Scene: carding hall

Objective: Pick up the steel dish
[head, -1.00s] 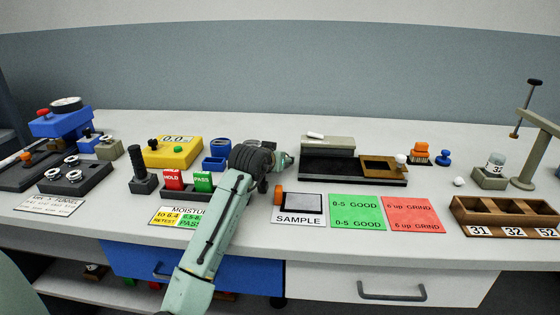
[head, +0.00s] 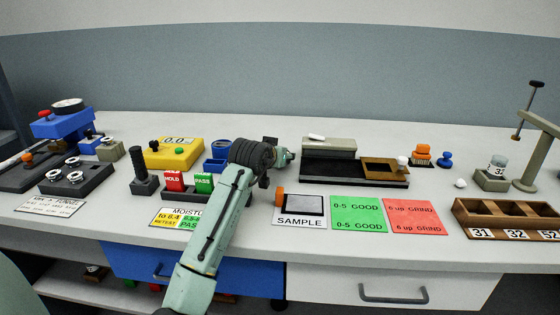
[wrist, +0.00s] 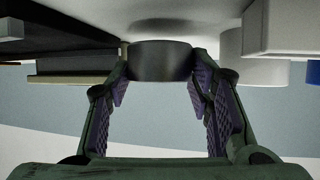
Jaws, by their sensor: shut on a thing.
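In the wrist view, my gripper (wrist: 160,80) has its two dark fingers on either side of a short, round, dark grey thing, which looks like the steel dish (wrist: 160,61). The fingers are shut on its side wall. The pale bench top lies close by at the upper edge of this view; I cannot tell whether the dish touches it. In the head view, my wrist is over the middle of the bench, left of the black-based stand. There the dish is hidden behind my arm.
A yellow meter (head: 173,154) and a blue open box (head: 218,156) are left of my wrist. The black-based stand (head: 328,172) is close on the right. The SAMPLE card (head: 299,221) and green card (head: 358,220) lie in front. A wooden tray (head: 463,217) is far right.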

